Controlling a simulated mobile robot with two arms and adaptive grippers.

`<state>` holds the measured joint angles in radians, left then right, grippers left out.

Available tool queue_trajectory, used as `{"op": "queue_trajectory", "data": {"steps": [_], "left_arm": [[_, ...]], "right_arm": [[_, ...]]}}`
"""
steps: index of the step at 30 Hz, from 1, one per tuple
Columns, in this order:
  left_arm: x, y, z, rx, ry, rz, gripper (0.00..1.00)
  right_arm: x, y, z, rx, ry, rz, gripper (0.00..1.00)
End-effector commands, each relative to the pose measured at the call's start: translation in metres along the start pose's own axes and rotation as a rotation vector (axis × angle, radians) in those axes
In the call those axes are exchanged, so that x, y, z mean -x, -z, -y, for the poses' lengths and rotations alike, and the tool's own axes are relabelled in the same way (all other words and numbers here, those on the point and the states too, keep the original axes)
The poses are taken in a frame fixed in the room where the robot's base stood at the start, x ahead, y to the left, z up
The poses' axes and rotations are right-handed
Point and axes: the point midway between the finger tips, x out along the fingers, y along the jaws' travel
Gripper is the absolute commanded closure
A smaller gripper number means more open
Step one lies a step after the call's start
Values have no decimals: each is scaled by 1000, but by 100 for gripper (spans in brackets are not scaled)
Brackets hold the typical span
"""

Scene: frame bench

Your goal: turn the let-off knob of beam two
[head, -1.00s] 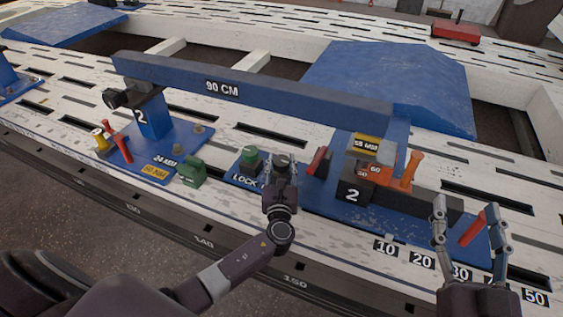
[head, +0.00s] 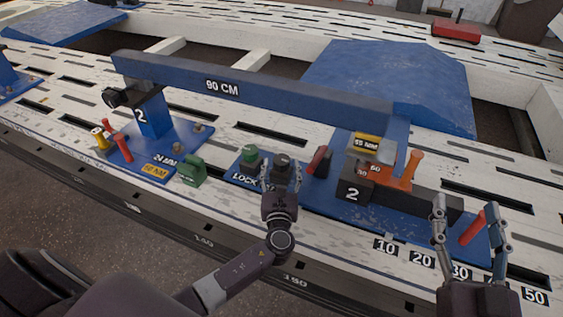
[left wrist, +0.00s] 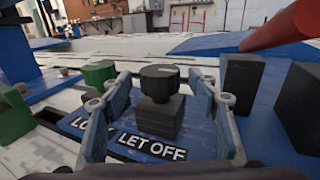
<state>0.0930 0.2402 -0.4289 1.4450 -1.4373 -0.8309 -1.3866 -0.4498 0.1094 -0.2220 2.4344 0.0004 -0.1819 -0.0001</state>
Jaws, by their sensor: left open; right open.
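The let-off knob (left wrist: 160,83) is a dark round knob on a square dark block, with a pale mark on its top. It stands behind the "LET OFF" label (left wrist: 152,147) in the left wrist view, and also shows in the head view (head: 282,160). My left gripper (head: 281,180) is open, its fingers on either side of the knob's block, apart from the knob itself. Beam two (head: 260,96) is the blue bar marked "90 CM". My right gripper (head: 468,225) is open and empty at the lower right, near a red handle (head: 473,228).
A green knob (head: 250,156) stands left of the let-off knob by the "LOCK" label. A green block (head: 192,171) sits further left. A red lever (head: 318,160) and an orange handle (head: 412,168) stand to the right. The beam passes behind the knob.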

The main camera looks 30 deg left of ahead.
Motion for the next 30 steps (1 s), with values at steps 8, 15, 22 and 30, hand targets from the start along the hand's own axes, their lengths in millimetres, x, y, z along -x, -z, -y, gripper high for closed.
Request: {"op": "queue_trajectory", "data": {"steps": [8, 15, 22, 30], "left_arm": [[61, 2, 0, 1, 2, -4, 45], [90, 0, 0, 1, 0, -1, 45], [94, 0, 0, 1, 0, -1, 45], [94, 0, 0, 1, 0, -1, 45]], "right_arm": [[0, 0, 0, 0, -1, 0, 45], [0, 0, 0, 0, -1, 0, 45], [0, 0, 0, 0, -1, -1, 45], [0, 0, 0, 0, -1, -1, 45]]}}
